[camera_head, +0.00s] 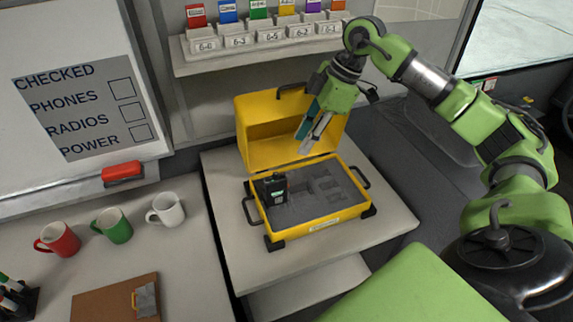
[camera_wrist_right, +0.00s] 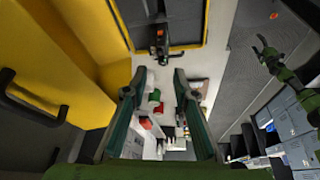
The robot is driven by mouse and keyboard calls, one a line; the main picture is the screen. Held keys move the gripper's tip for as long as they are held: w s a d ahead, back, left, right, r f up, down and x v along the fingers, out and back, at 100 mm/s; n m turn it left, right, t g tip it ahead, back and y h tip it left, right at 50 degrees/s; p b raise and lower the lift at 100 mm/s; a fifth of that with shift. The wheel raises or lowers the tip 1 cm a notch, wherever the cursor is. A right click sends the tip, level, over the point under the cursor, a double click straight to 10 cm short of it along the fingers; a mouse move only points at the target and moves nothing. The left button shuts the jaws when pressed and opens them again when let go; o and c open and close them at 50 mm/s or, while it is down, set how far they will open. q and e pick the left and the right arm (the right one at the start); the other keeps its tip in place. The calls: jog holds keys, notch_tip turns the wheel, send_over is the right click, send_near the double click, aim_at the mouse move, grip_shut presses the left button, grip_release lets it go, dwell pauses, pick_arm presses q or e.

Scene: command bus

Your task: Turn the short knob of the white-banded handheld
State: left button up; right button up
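A black handheld (camera_head: 275,190) stands in the grey foam at the left of the open yellow case (camera_head: 322,225). It has a small pale label; I cannot clearly make out a white band or its short knob. In the right wrist view the handheld (camera_wrist_right: 159,42) is at top centre, beyond the fingertips, with a small orange-red spot on it. My right gripper (camera_head: 310,137) is in front of the raised lid, above and to the right of the handheld, apart from it. Its fingers (camera_wrist_right: 156,85) are spread with nothing held. My left gripper seems to show small at the right (camera_wrist_right: 264,46); its opening is unclear.
The yellow lid (camera_head: 255,120) stands raised close behind my right gripper. The case rests on a pale table (camera_head: 225,240). Red (camera_head: 62,240), green (camera_head: 117,226) and white (camera_head: 170,210) mugs stand left. A shelf (camera_head: 190,68) with colored cards is above.

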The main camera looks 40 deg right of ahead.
aim_at(284, 173)
jog(key=p+x, duration=0.2)
jog(key=x, duration=0.8)
jog(key=shift+w+a+f, duration=0.15)
jog(key=shift+a+f, duration=0.05)
jog(key=shift+f, duration=0.05)
grip_shut()
